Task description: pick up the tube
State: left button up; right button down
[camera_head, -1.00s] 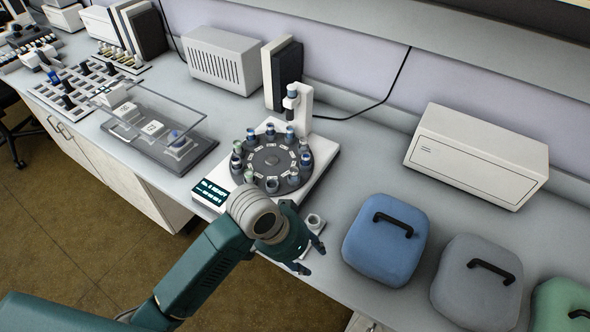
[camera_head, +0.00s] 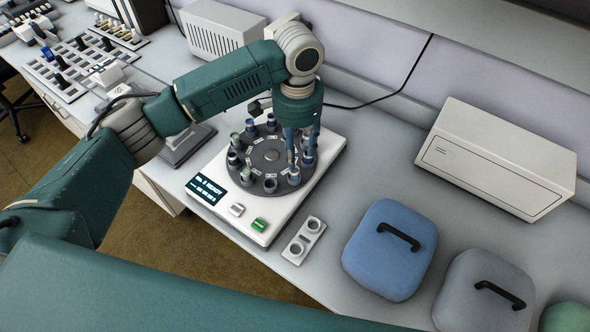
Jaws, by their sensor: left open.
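A round grey carousel (camera_head: 268,155) sits on a white instrument base (camera_head: 325,178) and holds several small capped tubes around its rim. One tube (camera_head: 308,157) stands at the right side of the carousel, just below my left gripper. My left gripper (camera_head: 302,148) points down over that right rim, with its jaws open and its fingers close to the tubes there. The fingers partly hide the tubes behind them, and I cannot tell whether they touch one. My right gripper is not in view.
A small two-well holder (camera_head: 304,240) lies in front of the base, its wells looking empty. A display (camera_head: 207,190) and a green button (camera_head: 259,225) are on the base front. A blue handled case (camera_head: 390,265) and a grey one (camera_head: 480,290) stand right. A white box (camera_head: 495,160) is behind.

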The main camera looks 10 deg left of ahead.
aim_at(294, 175)
pick_arm(q)
notch_tip(294, 175, down, 3)
jog(key=shift+r, duration=0.1)
jog(key=f, duration=0.1)
jog(key=f+p, duration=0.2)
jog(key=f, duration=0.1)
jog(key=shift+s+a+f, duration=0.1)
jog(key=shift+s+a, duration=0.1)
jog(key=shift+a, duration=0.1)
jog(key=shift+f, duration=0.55)
grip_shut()
